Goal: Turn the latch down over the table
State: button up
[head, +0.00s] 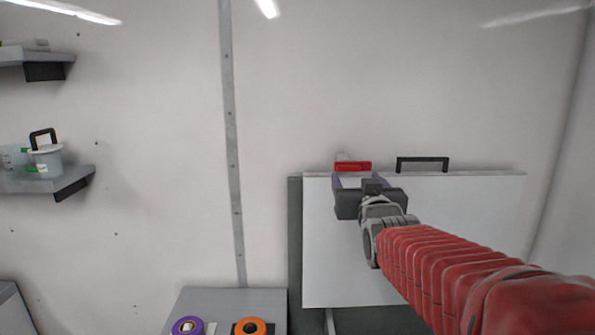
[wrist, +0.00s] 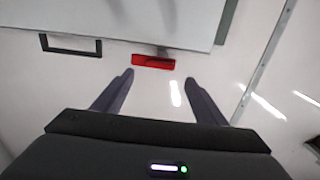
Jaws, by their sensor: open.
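The red latch (head: 353,166) lies level at the top edge of the white table panel (head: 460,240), which stands upright against the wall. In the wrist view the red latch (wrist: 153,62) shows just beyond my fingertips, roughly between their lines, with a grey part beside it. My gripper (head: 361,181) is open and empty, its two purple-grey fingers pointing at the latch. In the wrist view my gripper (wrist: 159,79) appears apart from the latch; I cannot tell the exact gap. The panel edge (wrist: 130,35) also shows there.
A black handle (head: 422,163) stands on the panel's top edge, right of the latch. A grey bench (head: 228,300) with a purple ring (head: 187,326) and an orange ring (head: 250,327) is at the bottom. Shelves (head: 45,183) hang at the left. The wall above is clear.

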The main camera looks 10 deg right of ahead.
aim_at(348, 168)
jog(key=shift+w+d, duration=0.25)
jog(key=shift+w, duration=0.95)
jog(key=shift+w+d, duration=0.25)
jog(key=shift+w, duration=0.95)
jog(key=shift+w+d, duration=0.25)
jog(key=shift+w, duration=0.95)
jog(key=c, duration=1.5)
jog(key=shift+a, duration=0.2)
